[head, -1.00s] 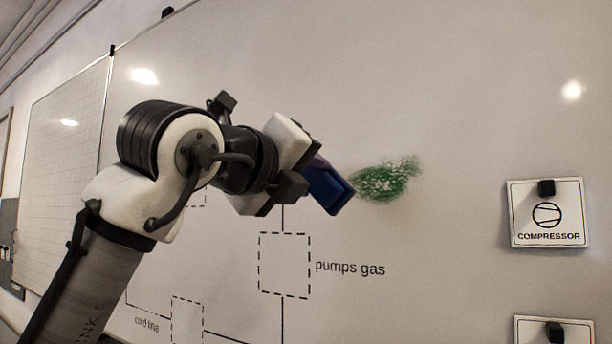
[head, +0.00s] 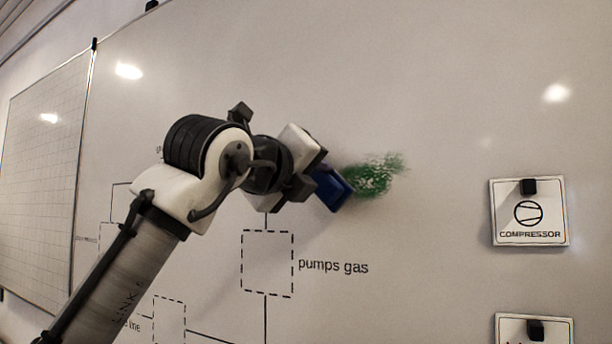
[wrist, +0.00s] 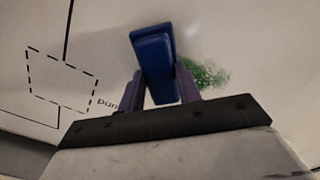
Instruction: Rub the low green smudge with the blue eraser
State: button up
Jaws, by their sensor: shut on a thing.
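The blue eraser (head: 333,188) is in my gripper (head: 318,180), near the whiteboard. In the wrist view, the eraser (wrist: 154,62) stands between the two purple fingers of my gripper (wrist: 160,85), which are shut on it. The green smudge (head: 377,175) is on the board just right of the eraser, with pale streaks through it. In the head view the eraser overlaps the smudge's left edge; I cannot tell whether it touches the board. The smudge also shows right of the fingers in the wrist view (wrist: 208,74), partly hidden by them.
The whiteboard (head: 430,275) carries a dashed box (head: 267,263) labelled "pumps gas" below the gripper. A compressor card (head: 529,212) with a black knob is at the right, and another card (head: 534,330) is below it. The board above the smudge is clear.

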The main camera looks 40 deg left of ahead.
aim_at(340, 178)
jog(key=shift+p+x, duration=0.55)
jog(key=shift+x, duration=0.35)
dwell(0.6)
jog(key=shift+d, duration=0.1)
jog(key=shift+w+d, duration=0.2)
jog(key=shift+d, duration=0.6)
jog(key=shift+w+d, duration=0.15)
jog(key=shift+d, duration=0.65)
jog(key=shift+w+d+p, duration=0.1)
jog(key=shift+w+d, duration=0.35)
jog(key=shift+d, duration=1.2)
jog(key=shift+w+d+p, duration=0.1)
jog(key=shift+w+d, duration=0.35)
jog(key=shift+d, duration=1.25)
jog(key=shift+w+d+p, duration=0.1)
jog(key=shift+w+d, duration=0.3)
jog(key=shift+d, duration=1.25)
jog(key=shift+r, duration=0.1)
jog(key=shift+p, duration=0.35)
